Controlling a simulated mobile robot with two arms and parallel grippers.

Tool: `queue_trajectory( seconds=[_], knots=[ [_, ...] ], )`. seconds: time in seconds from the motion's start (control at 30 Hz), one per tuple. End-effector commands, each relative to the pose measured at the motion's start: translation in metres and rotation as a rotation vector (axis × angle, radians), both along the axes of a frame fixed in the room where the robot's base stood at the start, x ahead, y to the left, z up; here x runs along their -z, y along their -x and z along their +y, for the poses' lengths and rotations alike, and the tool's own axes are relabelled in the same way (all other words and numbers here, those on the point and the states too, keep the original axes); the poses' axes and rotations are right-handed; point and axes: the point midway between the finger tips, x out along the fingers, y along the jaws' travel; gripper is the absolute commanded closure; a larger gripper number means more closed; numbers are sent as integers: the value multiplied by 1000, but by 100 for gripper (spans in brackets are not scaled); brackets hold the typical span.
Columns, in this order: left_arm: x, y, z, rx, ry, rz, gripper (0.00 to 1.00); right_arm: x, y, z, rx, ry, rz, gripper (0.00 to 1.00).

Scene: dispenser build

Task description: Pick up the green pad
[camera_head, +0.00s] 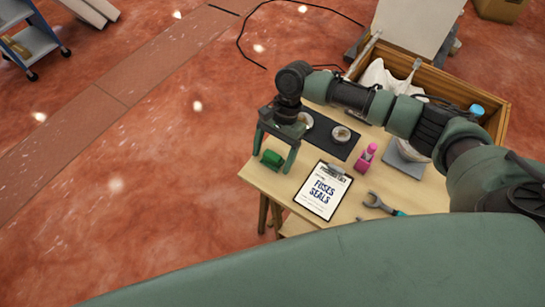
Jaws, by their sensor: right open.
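The green pad (271,158) is a small green block lying on the wooden table near its left corner. My right gripper (273,163) is open, pointing down over the pad, with one finger on each side of it in the picture. I cannot tell whether the fingers touch the pad. My right arm comes in from the right and crosses above the table. My left gripper is not in view.
A clipboard (323,190) lies right of the pad. A dark mat (341,150) with round pieces lies behind it. A pink bottle (366,157), a wrench (379,205) and a grey device (404,161) are further right. A wooden crate (482,88) is behind. Floor at left is open.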

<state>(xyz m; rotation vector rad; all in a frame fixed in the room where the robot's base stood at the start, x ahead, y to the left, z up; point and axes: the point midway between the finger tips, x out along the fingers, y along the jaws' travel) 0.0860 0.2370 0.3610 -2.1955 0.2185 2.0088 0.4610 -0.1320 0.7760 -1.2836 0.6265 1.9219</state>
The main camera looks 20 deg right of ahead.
Motion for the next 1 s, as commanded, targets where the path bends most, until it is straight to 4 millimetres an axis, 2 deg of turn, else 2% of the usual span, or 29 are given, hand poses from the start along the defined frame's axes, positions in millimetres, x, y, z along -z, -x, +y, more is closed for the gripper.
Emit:
queue_trajectory(
  seconds=[0.07, 0.17, 0.4, 0.77, 0.87, 1.0],
  knots=[
    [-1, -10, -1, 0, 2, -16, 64, 0, 0, 0, 0, 0, 0, 20],
    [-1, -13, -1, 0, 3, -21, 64, 0, 0, 0, 0, 0, 0, 20],
    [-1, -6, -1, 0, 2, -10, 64, 0, 0, 0, 0, 1, -1, 87],
    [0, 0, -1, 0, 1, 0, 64, -6, 0, 0, 0, 1, -1, 87],
    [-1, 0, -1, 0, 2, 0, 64, -15, -1, 0, 0, 0, -1, 87],
    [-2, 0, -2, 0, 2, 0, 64, -40, -2, 0, 0, 0, -5, 87]
  ],
)
